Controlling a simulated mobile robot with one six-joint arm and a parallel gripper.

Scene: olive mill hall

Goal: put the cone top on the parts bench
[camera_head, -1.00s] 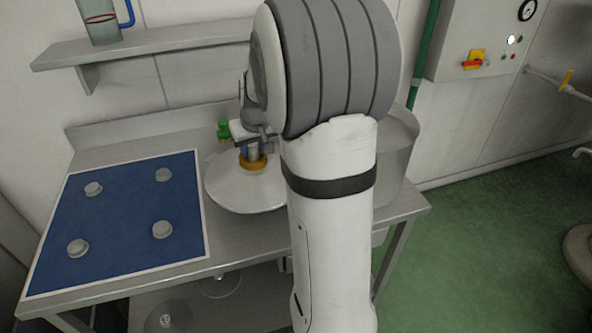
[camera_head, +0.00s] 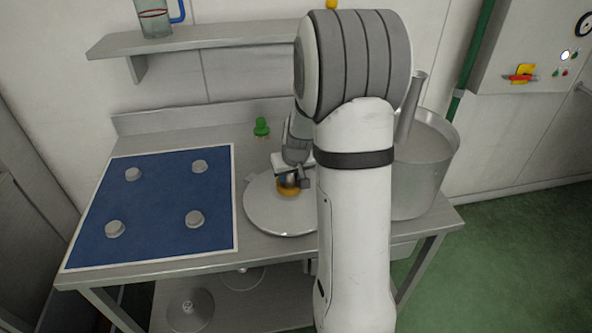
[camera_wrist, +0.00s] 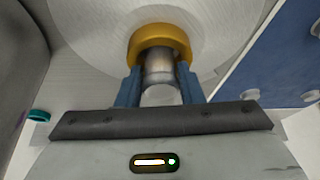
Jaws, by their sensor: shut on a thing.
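The cone top (camera_head: 268,213) is a wide, shallow metal disc with a yellow collar and a short metal stem. My gripper (camera_head: 291,178) is shut on the stem from above. In the wrist view the two blue fingers of my gripper (camera_wrist: 160,88) clasp the stem, with the collar and cone top (camera_wrist: 100,35) beyond them. The parts bench (camera_head: 262,244) is a grey metal table. The cone top is at its surface, right of the blue mat; I cannot tell whether it touches. My arm hides the cone's right side.
The blue mat (camera_head: 165,205) carries several grey knobs. A green knobbed piece (camera_head: 261,127) stands behind the cone top. A metal pot (camera_head: 425,165) stands at the right end. A wall shelf (camera_head: 220,40) with a glass jug (camera_head: 154,20) hangs above.

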